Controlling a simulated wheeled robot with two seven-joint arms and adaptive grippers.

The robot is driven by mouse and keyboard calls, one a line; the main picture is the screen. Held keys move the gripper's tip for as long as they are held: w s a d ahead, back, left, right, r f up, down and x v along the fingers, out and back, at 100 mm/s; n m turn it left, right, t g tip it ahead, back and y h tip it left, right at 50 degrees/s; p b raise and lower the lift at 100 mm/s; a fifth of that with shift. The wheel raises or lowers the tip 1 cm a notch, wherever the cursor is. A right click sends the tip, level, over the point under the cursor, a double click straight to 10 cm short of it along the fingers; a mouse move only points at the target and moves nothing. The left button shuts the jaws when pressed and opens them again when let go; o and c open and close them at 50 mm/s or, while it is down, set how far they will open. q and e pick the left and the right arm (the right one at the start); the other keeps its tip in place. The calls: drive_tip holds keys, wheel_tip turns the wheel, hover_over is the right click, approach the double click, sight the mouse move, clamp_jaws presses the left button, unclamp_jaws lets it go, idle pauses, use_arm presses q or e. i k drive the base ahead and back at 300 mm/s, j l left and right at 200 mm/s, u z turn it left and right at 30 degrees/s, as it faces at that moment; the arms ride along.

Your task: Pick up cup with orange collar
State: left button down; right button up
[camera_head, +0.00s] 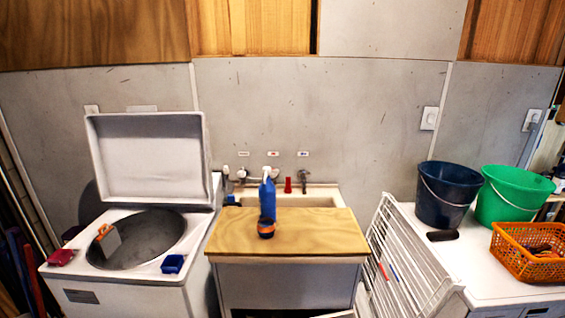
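The cup with the orange collar (266,228) is small and dark with an orange band. It stands on the wooden board (320,235) on the counter in the middle of the view. A blue spray bottle with a white top (267,200) is directly behind it, and the cup overlaps its lower part. Neither of my grippers is in view.
An open top-loading washer (190,225) stands at the left, its lid (147,160) raised. A white drying rack (405,265) leans at the right. Dark blue (443,195) and green (512,195) buckets and an orange basket (530,262) sit on a white surface. The board's right side is clear.

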sight(266, 228)
drive_tip(key=i+j+u, duration=0.1)
drive_tip(key=j, duration=0.35)
drive_tip(key=i+j+u, duration=0.1)
drive_tip(key=i+j, duration=0.15)
drive_tip(key=j, duration=0.15)
drive_tip(key=i+j+u, duration=0.1)
drive_tip(key=j, duration=0.3)
drive_tip(key=i+j+u, duration=0.1)
drive_tip(key=i+j, duration=0.25)
drive_tip(key=i+j+u, duration=0.1)
drive_tip(key=i+j, duration=0.15)
drive_tip(key=j, duration=0.2)
drive_tip(key=z, duration=1.65)
